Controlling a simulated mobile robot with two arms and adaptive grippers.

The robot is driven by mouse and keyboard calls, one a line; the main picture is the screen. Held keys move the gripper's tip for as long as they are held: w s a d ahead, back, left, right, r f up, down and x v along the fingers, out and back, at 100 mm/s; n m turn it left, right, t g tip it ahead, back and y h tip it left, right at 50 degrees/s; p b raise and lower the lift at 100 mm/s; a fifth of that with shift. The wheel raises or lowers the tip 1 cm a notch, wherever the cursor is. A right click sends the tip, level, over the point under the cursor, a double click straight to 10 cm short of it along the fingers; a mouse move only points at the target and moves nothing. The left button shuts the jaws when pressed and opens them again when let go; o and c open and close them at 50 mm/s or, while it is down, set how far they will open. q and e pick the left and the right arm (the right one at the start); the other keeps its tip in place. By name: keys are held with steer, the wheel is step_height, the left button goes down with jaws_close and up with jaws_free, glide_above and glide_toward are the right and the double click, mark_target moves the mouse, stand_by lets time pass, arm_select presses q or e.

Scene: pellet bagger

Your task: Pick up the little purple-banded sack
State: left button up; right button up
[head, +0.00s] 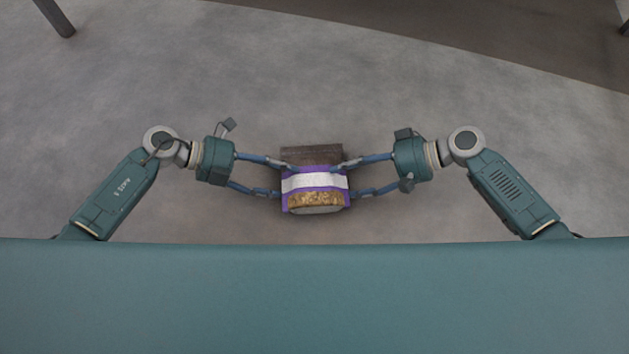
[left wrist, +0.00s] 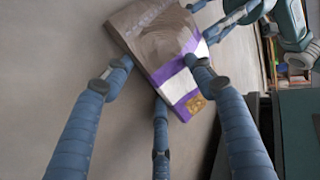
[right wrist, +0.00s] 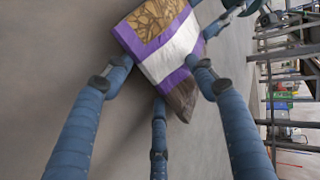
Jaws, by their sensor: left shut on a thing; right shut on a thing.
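The purple-banded sack (head: 314,183) is brown with a purple and white band and a golden pellet picture at its near end. It is between my two grippers in the head view. My left gripper (head: 279,179) is shut on its left side and my right gripper (head: 347,179) is shut on its right side. The sack also shows between the fingers in the left wrist view (left wrist: 160,35) and in the right wrist view (right wrist: 165,50). Its underside is hidden, and I cannot tell whether it touches the floor.
The grey floor (head: 400,90) around the sack is clear. A dark post (head: 55,18) stands at the far left, and a darker floor area (head: 500,30) lies at the back right. Racking with coloured bins (right wrist: 282,100) shows in the right wrist view.

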arm_select(q)
steer(key=shift+d+r, duration=0.1)
steer(key=shift+d, duration=0.05)
arm_select(e)
steer(key=shift+r, duration=0.1)
